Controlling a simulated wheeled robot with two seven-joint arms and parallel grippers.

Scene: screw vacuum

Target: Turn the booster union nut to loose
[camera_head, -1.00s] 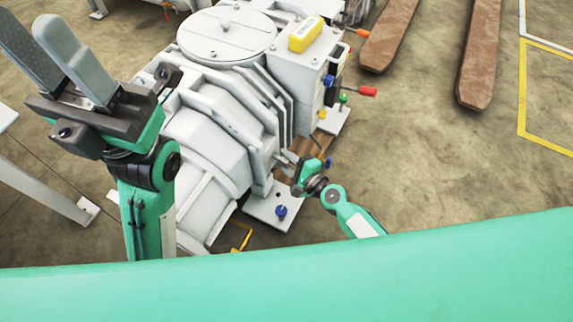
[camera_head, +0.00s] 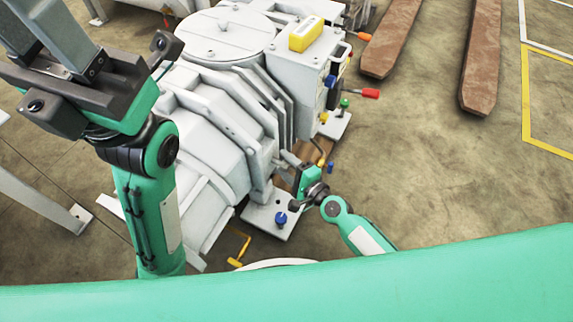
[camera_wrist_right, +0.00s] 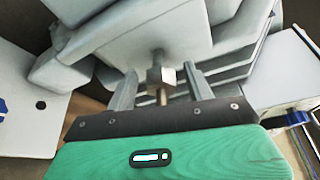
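The booster union nut (camera_wrist_right: 161,77) looks like a small metal hex nut on a thin stem below a grey machine part, in the right wrist view. My right gripper (camera_wrist_right: 160,88) has one finger on each side of it, with a visible gap on both sides. In the head view my right gripper (camera_head: 287,163) is low at the right side of the grey vacuum machine (camera_head: 205,115); the nut is too small or hidden there. My left gripper (camera_head: 36,22) is raised at the upper left, its fingers apart and empty, its tips cut off by the picture edge.
A yellow box (camera_head: 306,34) sits on the machine. Red (camera_head: 371,93) and orange (camera_head: 364,37) handles stick out right of it. A blue knob (camera_head: 281,218) is on the foot plate near my right gripper.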

